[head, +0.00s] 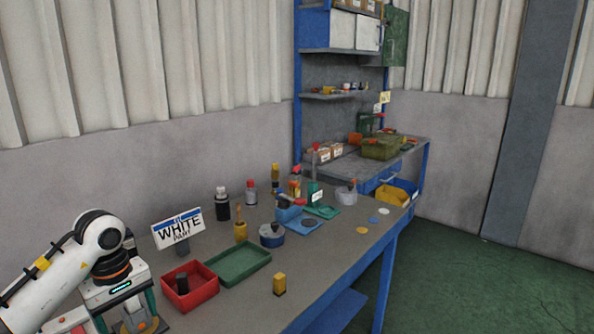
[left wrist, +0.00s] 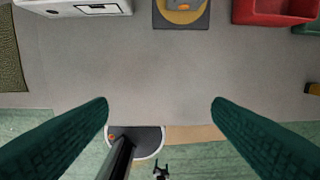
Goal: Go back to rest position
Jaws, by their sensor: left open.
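My left gripper (head: 128,312) is at the lower left of the head view, with its white arm coming in from the left edge. In the left wrist view its two dark green fingers (left wrist: 160,110) are wide apart with nothing between them. It hangs above the table's front edge, with green floor beyond. My right arm and gripper are in neither view.
A wall shelf (head: 338,97) stands behind. Green floor (head: 480,285) is open at right.

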